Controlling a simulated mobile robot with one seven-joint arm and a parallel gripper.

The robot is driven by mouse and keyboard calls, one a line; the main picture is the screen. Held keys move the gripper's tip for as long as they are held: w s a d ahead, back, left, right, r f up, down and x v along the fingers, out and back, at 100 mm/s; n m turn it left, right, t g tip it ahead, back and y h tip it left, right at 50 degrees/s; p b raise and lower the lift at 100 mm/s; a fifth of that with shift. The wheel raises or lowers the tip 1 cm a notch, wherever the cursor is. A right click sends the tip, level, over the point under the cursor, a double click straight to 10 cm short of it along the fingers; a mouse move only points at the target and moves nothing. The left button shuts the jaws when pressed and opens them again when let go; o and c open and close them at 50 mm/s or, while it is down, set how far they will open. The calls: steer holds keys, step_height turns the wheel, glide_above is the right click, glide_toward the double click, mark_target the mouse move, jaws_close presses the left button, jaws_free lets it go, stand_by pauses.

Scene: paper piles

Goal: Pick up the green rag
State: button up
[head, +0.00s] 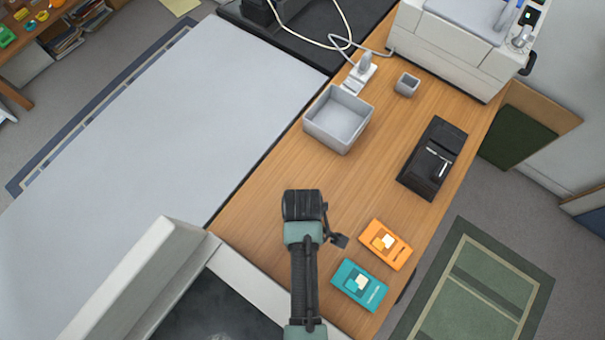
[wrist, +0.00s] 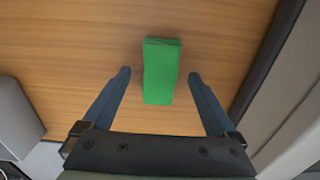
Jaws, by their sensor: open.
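The green rag (wrist: 160,72) shows in the wrist view as a bright green, block-like folded shape lying on the wooden table. My gripper (wrist: 160,74) is open, with one finger on each side of the rag and a visible gap on both sides. I cannot tell how high the fingertips are above the table. In the head view I cannot see the rag, and my arm covers part of the table there.
On the wooden table (head: 265,190) stand a grey open box (head: 327,138), a small grey cup (head: 407,85), a black device (head: 420,172), an orange item (head: 372,252) and a teal item (head: 345,292). A white printer (head: 450,45) stands at the back.

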jaws_close()
step_height(320, 180, up, 10)
steer(key=shift+p, duration=0.3)
stand_by(0.5)
